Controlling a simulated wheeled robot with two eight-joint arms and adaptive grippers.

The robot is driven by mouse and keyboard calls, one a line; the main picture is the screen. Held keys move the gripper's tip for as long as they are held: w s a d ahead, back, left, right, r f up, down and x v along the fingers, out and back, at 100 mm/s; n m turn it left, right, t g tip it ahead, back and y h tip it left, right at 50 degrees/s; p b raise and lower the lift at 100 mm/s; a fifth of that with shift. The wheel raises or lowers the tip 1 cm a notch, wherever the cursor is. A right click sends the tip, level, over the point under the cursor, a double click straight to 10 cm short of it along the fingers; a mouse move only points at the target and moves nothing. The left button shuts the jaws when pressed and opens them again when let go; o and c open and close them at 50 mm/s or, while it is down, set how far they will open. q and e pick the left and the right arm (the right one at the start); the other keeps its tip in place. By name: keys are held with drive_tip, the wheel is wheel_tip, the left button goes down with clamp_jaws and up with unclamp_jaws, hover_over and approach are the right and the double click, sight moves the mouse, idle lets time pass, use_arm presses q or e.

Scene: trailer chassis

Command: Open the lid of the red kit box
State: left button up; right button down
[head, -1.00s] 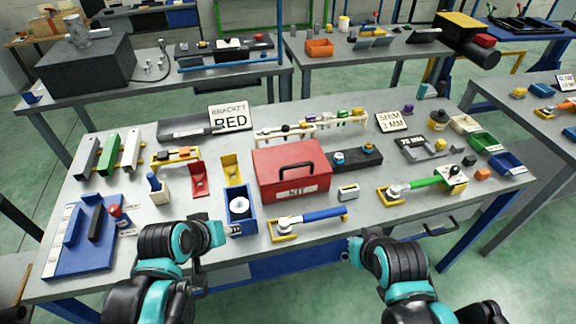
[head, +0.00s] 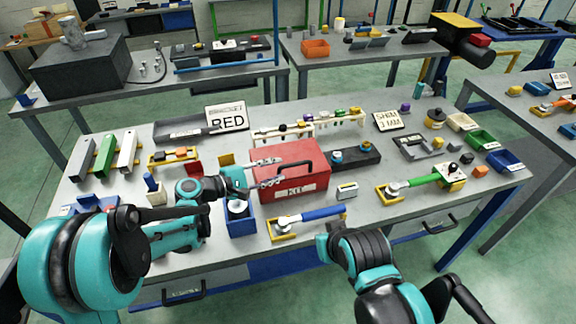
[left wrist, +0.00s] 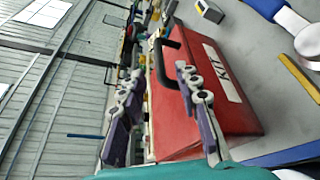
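The red kit box (head: 312,185) sits shut on the table, with a dark handle (head: 297,168) on its lid and a KIT label on its front. It also shows in the left wrist view (left wrist: 205,115), turned sideways. My left gripper (head: 293,171) is open at the left end of the box, its two grey fingers spread over the lid. In the left wrist view the fingers (left wrist: 159,72) stand apart with nothing held, and the handle shows beyond and between them. I cannot tell whether they touch the lid. My right gripper (head: 325,246) is low by the table's front edge; its fingers are not clear.
A blue bin (head: 241,222) stands just left of the box, below my left gripper. A blue-handled tool on a yellow holder (head: 283,234) lies in front. A dark block with blue-topped parts (head: 356,159) stands to the right, and a rack (head: 322,122) behind.

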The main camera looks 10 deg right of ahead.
sight(287, 167)
use_arm(q)
drive_tip(key=b+x, duration=0.1)
drive_tip(key=x, duration=0.6)
drive_tip(key=shift+d, duration=0.15)
clamp_jaws()
